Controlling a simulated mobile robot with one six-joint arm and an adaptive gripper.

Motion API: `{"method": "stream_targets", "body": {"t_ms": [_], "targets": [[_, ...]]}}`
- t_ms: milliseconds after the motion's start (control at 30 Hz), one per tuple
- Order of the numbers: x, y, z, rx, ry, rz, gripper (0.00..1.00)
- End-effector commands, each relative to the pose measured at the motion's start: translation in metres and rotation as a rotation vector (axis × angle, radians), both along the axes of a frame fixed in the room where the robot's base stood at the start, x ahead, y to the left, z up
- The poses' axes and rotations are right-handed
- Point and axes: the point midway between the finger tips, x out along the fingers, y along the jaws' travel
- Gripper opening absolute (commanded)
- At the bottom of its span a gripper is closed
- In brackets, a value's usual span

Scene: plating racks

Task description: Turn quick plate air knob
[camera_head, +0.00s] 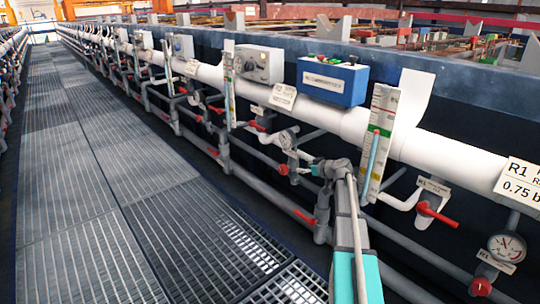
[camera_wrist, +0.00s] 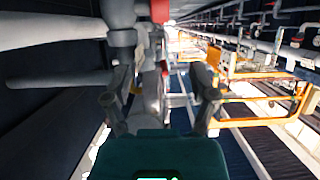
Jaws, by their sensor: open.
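My gripper (camera_head: 332,168) is at the row of pipes in the head view, just right of a small red handle (camera_head: 283,169). In the wrist view my gripper (camera_wrist: 162,85) is open, with its two fingers apart on either side of grey pipework (camera_wrist: 150,95). I cannot tell whether a finger touches it. A red part (camera_wrist: 160,10) shows beyond the fingers at the top. Other red valve handles (camera_head: 435,214) sit along the pipes. The labels are too small to tell which one is the quick plate air knob.
A thick white pipe (camera_head: 445,150) runs along the tank wall, with a blue control box (camera_head: 332,80), a grey box (camera_head: 259,64) and flow gauges (camera_head: 379,135) on it. A round dial (camera_head: 507,247) is at lower right. The grated walkway (camera_head: 110,190) is clear.

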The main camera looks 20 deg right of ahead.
Motion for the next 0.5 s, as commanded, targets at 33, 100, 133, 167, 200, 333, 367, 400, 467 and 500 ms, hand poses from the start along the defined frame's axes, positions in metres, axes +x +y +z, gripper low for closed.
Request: {"method": "stream_targets", "body": {"t_ms": [33, 100, 133, 167, 200, 333, 367, 400, 467, 500], "targets": [[-0.003, 0.005, 0.007, 0.002, 0.007, 0.005, 0.74], [-0.004, 0.012, 0.011, 0.005, 0.022, 0.012, 0.74], [-0.004, 0.015, 0.013, 0.007, 0.028, 0.015, 0.74], [-0.005, 0.018, 0.015, 0.008, 0.034, 0.018, 0.74], [-0.006, 0.021, 0.017, 0.011, 0.042, 0.022, 0.74], [-0.009, 0.033, 0.024, 0.016, 0.069, 0.033, 0.74], [-0.009, 0.036, 0.025, 0.018, 0.074, 0.036, 0.74], [-0.010, 0.040, 0.027, 0.020, 0.084, 0.038, 0.74], [-0.012, 0.045, 0.030, 0.022, 0.096, 0.043, 0.74], [-0.013, 0.048, 0.033, 0.023, 0.104, 0.047, 0.74]]}}
